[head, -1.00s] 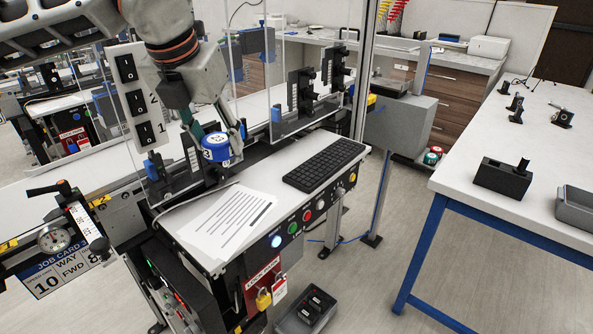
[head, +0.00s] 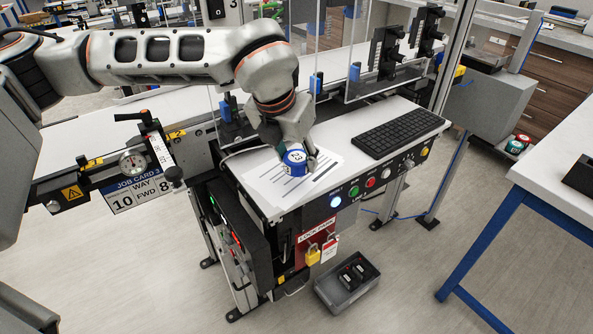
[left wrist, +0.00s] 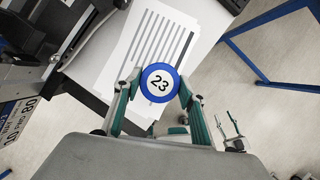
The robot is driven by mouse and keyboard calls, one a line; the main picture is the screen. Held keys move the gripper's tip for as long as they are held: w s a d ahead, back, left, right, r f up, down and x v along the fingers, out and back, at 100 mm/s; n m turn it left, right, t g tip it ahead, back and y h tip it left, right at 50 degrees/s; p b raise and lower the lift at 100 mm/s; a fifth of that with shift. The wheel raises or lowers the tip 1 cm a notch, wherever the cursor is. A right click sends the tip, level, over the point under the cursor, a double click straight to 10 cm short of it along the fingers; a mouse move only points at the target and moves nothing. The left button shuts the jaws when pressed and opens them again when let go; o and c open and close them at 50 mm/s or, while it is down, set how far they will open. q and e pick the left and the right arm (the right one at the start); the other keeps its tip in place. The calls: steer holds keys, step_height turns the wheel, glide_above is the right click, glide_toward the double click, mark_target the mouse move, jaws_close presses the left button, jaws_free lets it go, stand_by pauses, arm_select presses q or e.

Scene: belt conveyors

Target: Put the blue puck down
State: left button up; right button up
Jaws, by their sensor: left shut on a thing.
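The blue puck (head: 294,161) has a white top face marked 23. My left gripper (head: 296,152) is shut on it, above the printed paper sheets on the white console shelf. In the left wrist view the puck (left wrist: 160,83) sits between the two green-sided fingers of the gripper (left wrist: 158,88), with the sheets (left wrist: 155,40) beyond it. I cannot tell whether the puck touches the paper.
A black keyboard (head: 399,132) lies on the shelf (head: 335,138) to the right of the sheets. Buttons line the shelf's front edge. Clear panels stand behind. A grey bin (head: 347,284) is on the floor below. A white table with blue legs (head: 489,232) stands at right.

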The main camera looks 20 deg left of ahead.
mark_target(296, 172)
arm_select(q)
step_height(296, 172, down, 4)
steer(key=shift+f, duration=0.1)
arm_select(e)
steer(key=shift+f, duration=0.25)
steer(key=shift+s, duration=0.1)
arm_select(q)
steer(key=shift+f, duration=0.1)
steer(key=o, duration=1.1)
arm_select(e)
steer(key=shift+s+f, duration=0.2)
steer(key=shift+s, duration=0.05)
